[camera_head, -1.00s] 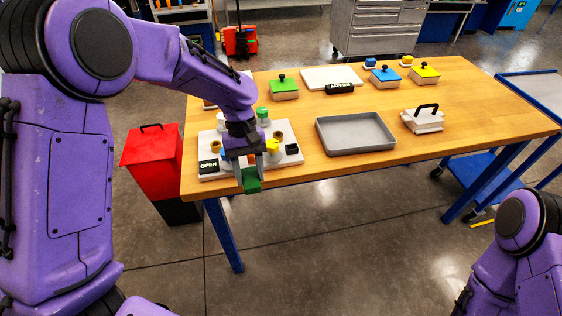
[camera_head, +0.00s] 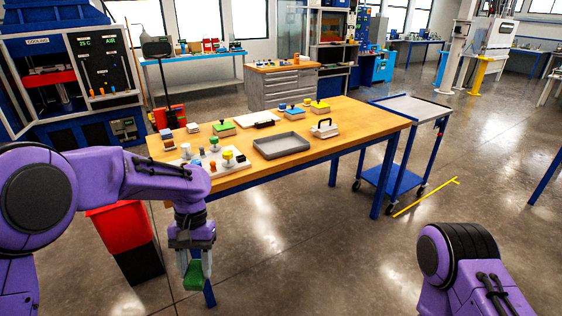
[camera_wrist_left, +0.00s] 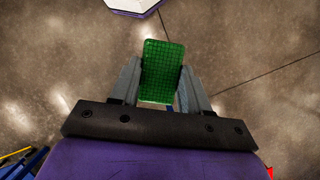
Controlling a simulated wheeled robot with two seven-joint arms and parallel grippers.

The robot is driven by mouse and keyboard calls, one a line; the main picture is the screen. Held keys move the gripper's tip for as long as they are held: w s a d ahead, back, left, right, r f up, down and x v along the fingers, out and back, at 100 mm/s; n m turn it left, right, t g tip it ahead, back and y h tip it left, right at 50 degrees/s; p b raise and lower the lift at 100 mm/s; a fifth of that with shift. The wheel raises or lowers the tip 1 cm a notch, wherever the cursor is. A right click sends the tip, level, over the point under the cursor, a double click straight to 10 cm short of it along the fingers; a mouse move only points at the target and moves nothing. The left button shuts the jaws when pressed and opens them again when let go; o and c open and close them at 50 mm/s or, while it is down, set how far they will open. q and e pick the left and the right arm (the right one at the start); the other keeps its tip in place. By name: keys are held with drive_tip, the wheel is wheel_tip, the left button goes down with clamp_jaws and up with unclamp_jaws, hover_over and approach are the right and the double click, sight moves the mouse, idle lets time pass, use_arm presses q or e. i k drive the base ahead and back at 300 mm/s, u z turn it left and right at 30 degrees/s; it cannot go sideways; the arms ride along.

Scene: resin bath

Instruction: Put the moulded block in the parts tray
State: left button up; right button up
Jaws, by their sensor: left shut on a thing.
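The moulded block is green (camera_head: 193,276). My left gripper (camera_head: 196,281) is shut on it and points down, in front of the table's near left edge and over the floor. In the left wrist view the green block (camera_wrist_left: 162,70) sits between the two grey fingers, its far end sticking out past them. The parts tray appears to be the shallow grey tray (camera_head: 281,154) on the wooden table. It looks empty and is well to the right of and beyond the gripper. My right gripper is out of view; only part of that arm shows.
A white board (camera_head: 222,172) with coloured knobs lies left of the tray. Lidded boxes in green (camera_head: 223,129) and yellow (camera_head: 320,107), and a white box with a black handle (camera_head: 325,129), stand around it. A red bin (camera_head: 121,228) is beside the table's left end.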

sight(281, 146)
drive_tip(key=z, duration=1)
drive_tip(key=i, duration=2.05)
drive_tip(key=u, duration=0.9)
